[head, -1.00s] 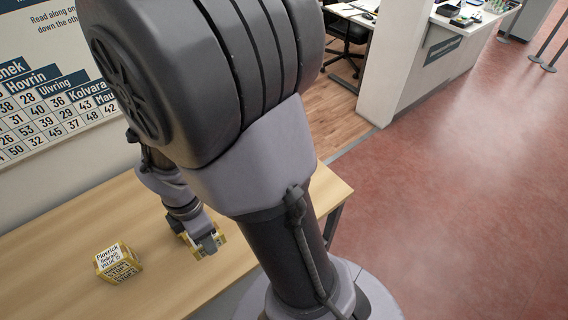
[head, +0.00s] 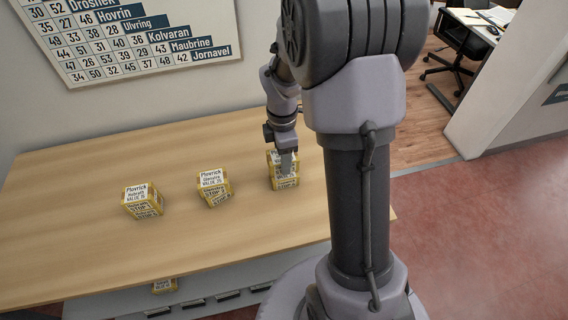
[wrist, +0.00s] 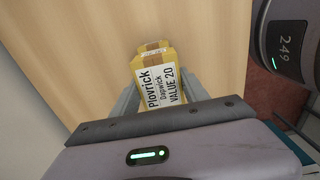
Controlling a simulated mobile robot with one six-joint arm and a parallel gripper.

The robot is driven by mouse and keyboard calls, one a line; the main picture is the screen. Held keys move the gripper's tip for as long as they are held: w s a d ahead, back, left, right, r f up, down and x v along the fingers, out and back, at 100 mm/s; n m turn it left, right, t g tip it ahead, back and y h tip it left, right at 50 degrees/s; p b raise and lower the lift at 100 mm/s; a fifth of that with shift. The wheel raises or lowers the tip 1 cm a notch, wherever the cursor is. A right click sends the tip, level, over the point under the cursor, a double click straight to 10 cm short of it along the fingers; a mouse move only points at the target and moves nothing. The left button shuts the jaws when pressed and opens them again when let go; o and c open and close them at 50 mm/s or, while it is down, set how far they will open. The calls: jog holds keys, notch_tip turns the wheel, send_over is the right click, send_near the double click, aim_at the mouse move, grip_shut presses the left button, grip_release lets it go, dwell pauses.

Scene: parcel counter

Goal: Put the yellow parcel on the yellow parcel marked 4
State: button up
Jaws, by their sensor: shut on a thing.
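My gripper (head: 287,165) is shut on a yellow parcel with a white label (wrist: 162,85), which reads "Plovrick Dapwick VALUE 20" in the wrist view. In the head view this held parcel (head: 274,156) is directly above another yellow parcel (head: 285,184) on the table. The two look stacked, but I cannot tell whether they touch. The lower parcel's stop number is too small to read. Two more yellow parcels stand apart to the left, one in the middle (head: 213,187) and one farther left (head: 142,200). I cannot make out a 4 on any of them.
The wooden table (head: 90,250) has bare room around the parcels. Another yellow parcel (head: 165,286) shows below the table's front edge. A chart with names and numbers (head: 140,35) hangs on the wall behind. An office chair (head: 455,60) stands at the back right.

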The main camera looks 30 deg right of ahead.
aim_at(277, 161)
jog(key=shift+w+d+f+b, duration=0.15)
jog(key=shift+f+b, duration=0.3)
jog(key=shift+f, duration=0.55)
jog(key=shift+s+d+f+b, duration=0.15)
jog(key=shift+f+b, duration=0.3)
jog(key=shift+f, duration=0.5)
jog(key=o, duration=1.5)
jog(key=shift+w, duration=0.1)
notch_tip(277, 161, up, 12)
jog(key=p, duration=0.4)
jog(key=shift+r, duration=0.1)
jog(key=s+a+r+m+t, duration=0.4)
jog(key=s+a+r+m, duration=0.5)
jog(key=a+r+m, duration=0.25)
jog(key=s+a+r+m+t+y, duration=0.25)
jog(key=s+a+m, duration=0.25)
jog(key=s+m, duration=0.3)
notch_tip(277, 161, down, 9)
jog(key=b, duration=0.8)
jog(key=shift+s+r+g, duration=0.15)
jog(key=shift+r+g, duration=0.05)
jog(key=shift+g, duration=0.15)
